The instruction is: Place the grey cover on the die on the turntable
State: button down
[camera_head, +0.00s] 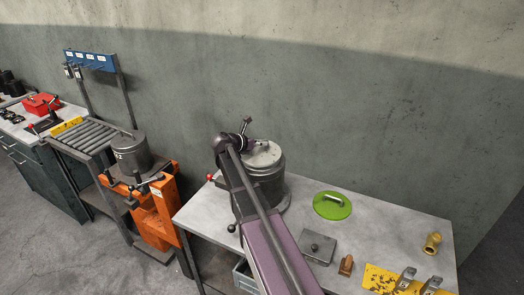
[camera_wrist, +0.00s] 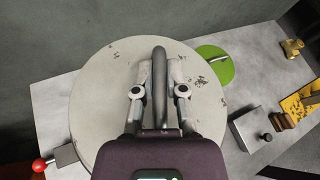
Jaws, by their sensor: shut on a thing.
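The grey cover (camera_wrist: 100,100) is a round, worn disc with an upright bar handle (camera_wrist: 159,75). My gripper (camera_wrist: 159,85) is shut on that handle, one finger on each side of it. In the head view the cover (camera_head: 268,156) is at the top of the grey cylindrical die (camera_head: 273,188) on the turntable. My arm hides part of both, and I cannot tell whether the cover touches the die's rim. A red-knobbed lever (camera_head: 210,177) sticks out at the left of the turntable. The cover hides the die in the wrist view.
On the grey bench (camera_head: 385,238) are a green disc with a handle (camera_head: 332,205), a grey block with a knob (camera_head: 317,248), a brown block (camera_head: 346,265), a yellow tray (camera_head: 378,278) and a brass fitting (camera_head: 432,243). An orange stand (camera_head: 155,215) and roller conveyor (camera_head: 88,138) are left.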

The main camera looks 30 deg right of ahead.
jog(key=shift+f+b, duration=0.6)
jog(key=shift+f, duration=0.35)
jog(key=shift+f, duration=0.1)
jog(key=c, duration=0.7)
grip_release()
jog(key=shift+a+r, duration=0.1)
jog(key=shift+r, duration=0.15)
jog(key=shift+s+a+r, duration=0.15)
jog(key=shift+a, duration=0.15)
jog(key=p+v, duration=0.4)
jog(key=v, duration=0.7)
jog(key=shift+s, duration=0.1)
